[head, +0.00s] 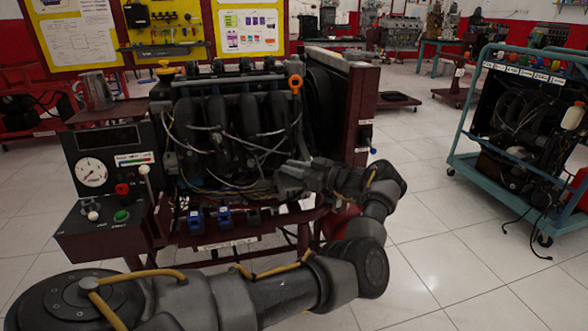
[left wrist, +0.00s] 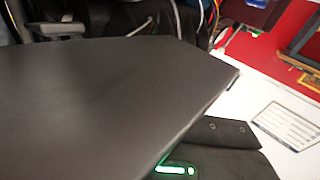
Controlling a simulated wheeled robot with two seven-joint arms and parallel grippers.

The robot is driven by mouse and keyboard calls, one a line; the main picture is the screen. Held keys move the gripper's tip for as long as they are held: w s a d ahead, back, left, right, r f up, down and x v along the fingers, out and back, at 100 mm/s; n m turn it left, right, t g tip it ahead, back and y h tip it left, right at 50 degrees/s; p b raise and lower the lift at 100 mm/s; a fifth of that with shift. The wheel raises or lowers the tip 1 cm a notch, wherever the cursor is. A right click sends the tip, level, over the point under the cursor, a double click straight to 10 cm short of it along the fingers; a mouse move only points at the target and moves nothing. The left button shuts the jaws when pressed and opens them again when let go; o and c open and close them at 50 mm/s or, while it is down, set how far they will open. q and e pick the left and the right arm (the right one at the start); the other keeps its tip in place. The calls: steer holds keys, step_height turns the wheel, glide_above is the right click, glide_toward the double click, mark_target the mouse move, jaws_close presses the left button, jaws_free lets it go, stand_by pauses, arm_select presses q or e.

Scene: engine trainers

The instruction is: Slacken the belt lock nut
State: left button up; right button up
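The engine trainer (head: 235,130) stands in a dark red frame at the centre left of the head view, with black manifold pipes and loose wiring. I cannot make out the belt or its lock nut in either view. My left gripper (head: 293,170) reaches in front of the engine's right side, pointing left, near the lower wiring. Its fingers are small and dark, so I cannot tell whether they are open or hold anything. In the left wrist view a large dark surface fills most of the picture and hides what lies behind. My right gripper is not in view.
A control panel (head: 110,175) with a gauge, levers and a green button is at the left of the trainer. A radiator-like panel (head: 350,105) stands at its right. A teal-framed trainer cart (head: 515,140) is at the right. The tiled floor (head: 440,240) between is clear.

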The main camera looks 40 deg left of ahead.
arm_select(q)
steer(key=o, duration=0.4)
steer(key=b+v, duration=0.1)
steer(key=v, duration=0.5)
steer(key=shift+p+v, duration=0.35)
steer(key=shift+v, duration=2.05)
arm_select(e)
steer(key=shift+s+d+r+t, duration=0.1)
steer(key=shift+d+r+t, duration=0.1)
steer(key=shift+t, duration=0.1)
arm_select(q)
steer(key=shift+c, duration=0.3)
